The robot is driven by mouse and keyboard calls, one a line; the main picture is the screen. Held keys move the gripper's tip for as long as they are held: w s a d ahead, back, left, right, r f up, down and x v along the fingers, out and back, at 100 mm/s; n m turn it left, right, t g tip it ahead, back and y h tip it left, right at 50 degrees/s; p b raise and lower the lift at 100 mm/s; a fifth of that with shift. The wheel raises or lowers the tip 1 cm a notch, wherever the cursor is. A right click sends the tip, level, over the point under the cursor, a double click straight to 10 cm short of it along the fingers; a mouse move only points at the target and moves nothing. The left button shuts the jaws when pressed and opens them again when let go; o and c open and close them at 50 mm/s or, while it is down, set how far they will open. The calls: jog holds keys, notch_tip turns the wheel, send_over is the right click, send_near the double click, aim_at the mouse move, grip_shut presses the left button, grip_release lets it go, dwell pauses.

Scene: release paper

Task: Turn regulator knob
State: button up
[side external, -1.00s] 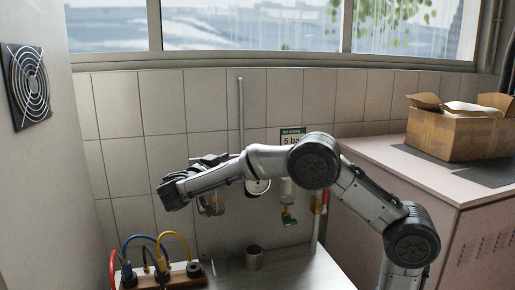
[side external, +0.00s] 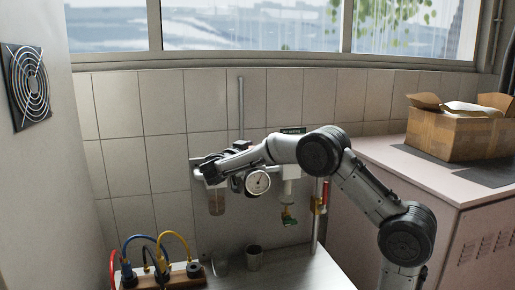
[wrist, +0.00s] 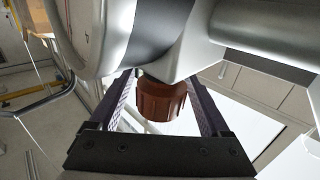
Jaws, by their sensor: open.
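The regulator knob (wrist: 162,101) is a ribbed reddish-brown cap in the wrist view, under a grey and white regulator body (wrist: 185,45). My gripper (wrist: 161,84) is open, with one finger on each side of the knob. Narrow gaps seem to show between the fingers and the knob; I cannot tell whether either touches. In the side view my gripper (side external: 212,168) is at the wall unit, above the clear bowl and left of the round pressure gauge (side external: 258,182). The knob is hidden there behind my gripper and wrist.
A clear bowl (side external: 216,202) hangs below my gripper. A red-handled valve (side external: 319,204) on a pipe stands to the right. A metal cup (side external: 254,258) and a block with coloured hoses (side external: 165,275) are on the bench below. A cardboard box (side external: 455,135) sits on the right cabinet.

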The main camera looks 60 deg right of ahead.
jog(key=shift+c, duration=0.3)
grip_shut()
jog(key=shift+n+t, duration=0.4)
jog(key=shift+t, duration=0.2)
jog(key=n+t, duration=0.2)
jog(key=t, duration=0.1)
jog(key=w+n+t+y, duration=0.1)
jog(key=t, duration=0.1)
jog(key=shift+a+r+n+t+y, duration=0.1)
jog(key=shift+n+t+y, duration=0.2)
jog(key=shift+n+t, duration=0.1)
jog(key=shift+w+a+n+t+y, duration=0.1)
jog(key=shift+w+n+t+y, duration=0.05)
jog(key=shift+n+t+y, duration=0.65)
jog(key=shift+w+a+n+t+y, duration=0.15)
jog(key=shift+n+t+y, duration=0.35)
jog(key=shift+t, duration=0.5)
jog(key=shift+w+a+n+t+y, duration=0.1)
jog(key=shift+w+n+t+y, duration=0.1)
jog(key=shift+n+t+y, duration=0.5)
jog(key=shift+t, duration=0.3)
jog(key=shift+o, duration=0.3)
grip_release()
